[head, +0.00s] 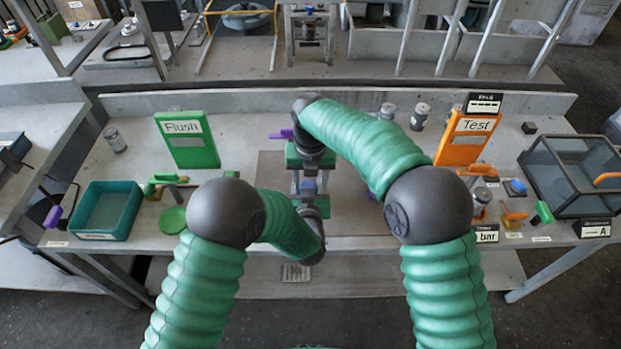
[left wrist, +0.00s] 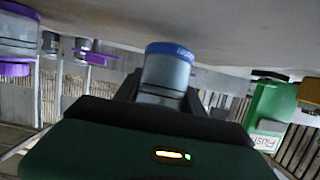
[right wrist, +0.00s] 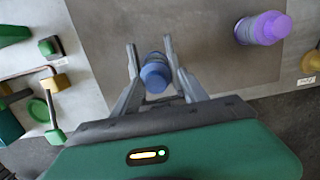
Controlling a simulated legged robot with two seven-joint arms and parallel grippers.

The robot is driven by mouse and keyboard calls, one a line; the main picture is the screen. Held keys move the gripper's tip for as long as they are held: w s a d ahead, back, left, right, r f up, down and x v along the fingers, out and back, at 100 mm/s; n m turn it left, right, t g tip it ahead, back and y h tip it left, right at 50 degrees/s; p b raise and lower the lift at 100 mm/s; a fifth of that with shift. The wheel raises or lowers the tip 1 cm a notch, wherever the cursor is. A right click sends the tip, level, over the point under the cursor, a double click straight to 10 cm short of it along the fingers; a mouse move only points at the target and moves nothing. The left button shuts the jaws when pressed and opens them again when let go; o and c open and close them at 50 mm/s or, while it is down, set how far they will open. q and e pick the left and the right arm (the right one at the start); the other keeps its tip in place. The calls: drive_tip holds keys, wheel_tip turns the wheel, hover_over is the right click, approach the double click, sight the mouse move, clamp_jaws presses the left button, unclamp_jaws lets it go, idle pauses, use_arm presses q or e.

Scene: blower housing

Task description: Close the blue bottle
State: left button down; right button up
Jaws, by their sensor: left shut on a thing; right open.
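The blue bottle (left wrist: 166,72) is a grey-blue cylinder with a blue band bearing pale lettering at one end. In the left wrist view it sits between the fingers of my left gripper (left wrist: 163,95), which is shut on it. In the head view a small blue part (head: 308,187) shows at the middle of the bench, between my two hands. My right gripper (right wrist: 151,62) is open, its two fingers on either side of a blue round piece (right wrist: 155,75), with gaps visible. I cannot tell whether this piece is a cap or the bottle's own end.
A purple bottle (right wrist: 265,28) stands beside the right gripper; my right arm mostly hides it in the head view. The green Flush board (head: 187,140) and teal tray (head: 107,210) are left. The orange Test board (head: 466,138) and glass-sided box (head: 572,170) are right.

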drive_tip(key=r, duration=0.2)
drive_tip(key=s+r, duration=0.1)
drive_tip(key=r, duration=0.1)
drive_tip(key=shift+r, duration=0.2)
drive_tip(key=o, duration=0.6)
drive_tip(key=shift+c, duration=0.2)
use_arm(q)
drive_tip(key=c, duration=0.6)
unclamp_jaws()
use_arm(e)
wheel_tip(320, 180, up, 12)
drive_tip(key=s, duration=0.1)
drive_tip(key=shift+s+f, duration=0.15)
